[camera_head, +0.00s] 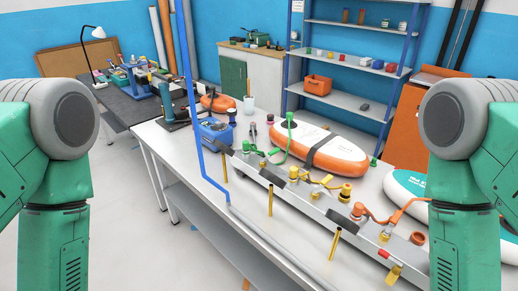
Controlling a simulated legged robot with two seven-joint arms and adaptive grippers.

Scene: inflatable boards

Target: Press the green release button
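A long grey rail (312,199) runs along the front of the white workbench and carries coloured fittings. I cannot tell which green part is the release button. Only my upper arm links show, at the left and right edges; both grippers are outside the view.
Yellow fittings (346,190) and orange fittings (358,211) sit along the rail. An orange-and-white board (318,146) with a dark strap lies behind it, and a teal-and-white board (407,187) is at right. A blue pole (188,100) rises at the bench's left. Floor at left is clear.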

